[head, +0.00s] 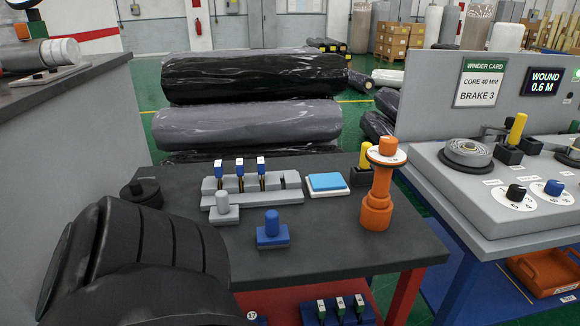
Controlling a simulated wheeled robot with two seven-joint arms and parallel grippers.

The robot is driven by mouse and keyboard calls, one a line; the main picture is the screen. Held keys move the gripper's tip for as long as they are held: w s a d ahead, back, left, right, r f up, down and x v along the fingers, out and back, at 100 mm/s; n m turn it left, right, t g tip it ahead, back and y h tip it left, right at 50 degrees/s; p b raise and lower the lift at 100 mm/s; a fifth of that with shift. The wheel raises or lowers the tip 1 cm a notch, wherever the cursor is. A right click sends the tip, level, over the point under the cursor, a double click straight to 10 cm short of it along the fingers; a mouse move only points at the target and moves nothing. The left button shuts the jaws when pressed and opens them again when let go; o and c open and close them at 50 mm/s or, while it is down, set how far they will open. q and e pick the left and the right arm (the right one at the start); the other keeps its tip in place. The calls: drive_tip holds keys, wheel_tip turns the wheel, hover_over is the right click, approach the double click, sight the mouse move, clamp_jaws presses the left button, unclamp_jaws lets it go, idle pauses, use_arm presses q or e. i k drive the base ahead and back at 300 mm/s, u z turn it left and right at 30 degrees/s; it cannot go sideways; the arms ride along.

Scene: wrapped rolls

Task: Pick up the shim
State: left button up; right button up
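No label marks a shim, so I cannot tell which piece it is. A grey block with an upright knob (223,208) stands in front of the grey slotted rack (290,196) on the dark table. A blue block with a similar knob (272,231) stands nearer the front, apart from the grey one. A flat blue-topped white piece (327,183) lies right of the rack. Neither gripper shows. A large dark ribbed form at lower left hides the table's left front; I cannot tell for sure what it is.
Several blue-topped pieces (240,174) stand in the rack. An orange post (378,190) rises at the table's right, with a yellow-handled piece (366,157) behind. A black knobbed piece (140,191) stands at left. The winder console (483,207) is to the right. The table's front right is clear.

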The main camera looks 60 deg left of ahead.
sight(239, 162)
drive_tip(key=k, duration=0.5)
drive_tip(key=u, duration=0.9)
